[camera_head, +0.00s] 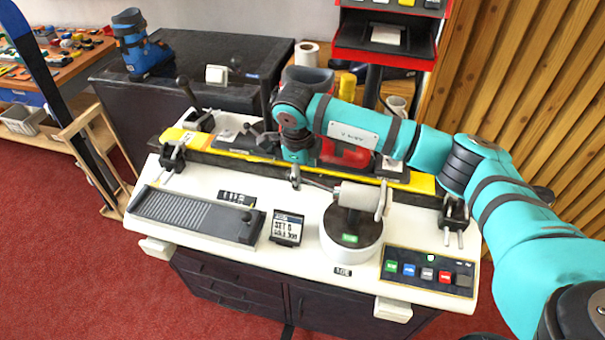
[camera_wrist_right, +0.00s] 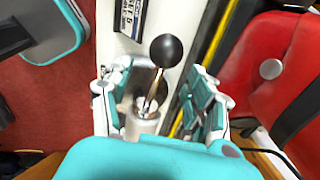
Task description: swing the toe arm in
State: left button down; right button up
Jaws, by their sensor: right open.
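The toe arm appears to be the light grey cylinder (camera_head: 356,196) on a black post above a round white base (camera_head: 345,240), with a thin rod reaching left. In the right wrist view, the rod rises from the grey cylinder (camera_wrist_right: 143,122) and ends in a black ball knob (camera_wrist_right: 166,50). My right gripper (camera_head: 296,174) is at the rod's left end. It is open in the right wrist view (camera_wrist_right: 160,82), its fingers on either side of the rod. I cannot tell whether either finger touches it. The knob is hard to make out in the head view. My left gripper is not in view.
A yellow-edged ski rail (camera_head: 400,178) runs behind the round base. A button panel (camera_head: 428,271) is front right, a small display (camera_head: 287,228) and ribbed grey plate (camera_head: 196,214) to the left. Black clamps stand at both sides. A red-black boot-like object (camera_head: 345,155) is behind my gripper.

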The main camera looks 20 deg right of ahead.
jog(key=shift+w+d+f+p, duration=0.1)
jog(key=shift+w+f+p, duration=0.05)
jog(key=shift+f, duration=0.75)
jog(key=shift+w+d+f+p, duration=0.1)
jog(key=shift+f+p, duration=0.05)
jog(key=shift+f, duration=0.75)
